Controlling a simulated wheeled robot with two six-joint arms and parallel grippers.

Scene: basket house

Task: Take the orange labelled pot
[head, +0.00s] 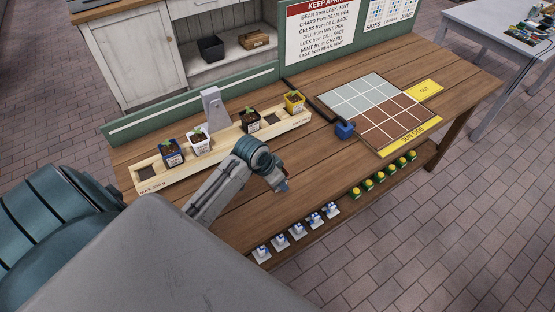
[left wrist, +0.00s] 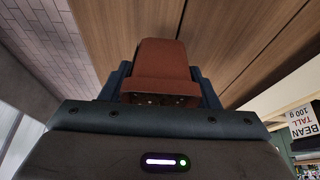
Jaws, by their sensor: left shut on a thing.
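My left gripper (head: 282,187) is over the wooden table, in front of the pot rack. In the left wrist view, the left gripper (left wrist: 160,88) is shut on a rust-orange pot (left wrist: 161,70), which sits between its fingers. No label on this pot can be read. In the head view the pot is mostly hidden by my gripper. The long wooden rack (head: 227,146) holds a blue pot (head: 172,158), a white pot (head: 200,147), a black pot (head: 250,124) and a yellow pot (head: 294,104). My right gripper is not in view.
A grid board (head: 368,109) with pale and brown squares lies to the right, beside a yellow OUT mat (head: 424,90). A small blue block (head: 344,130) stands at its left edge. White and yellow-green items line a lower front shelf (head: 360,202). The front middle tabletop is clear.

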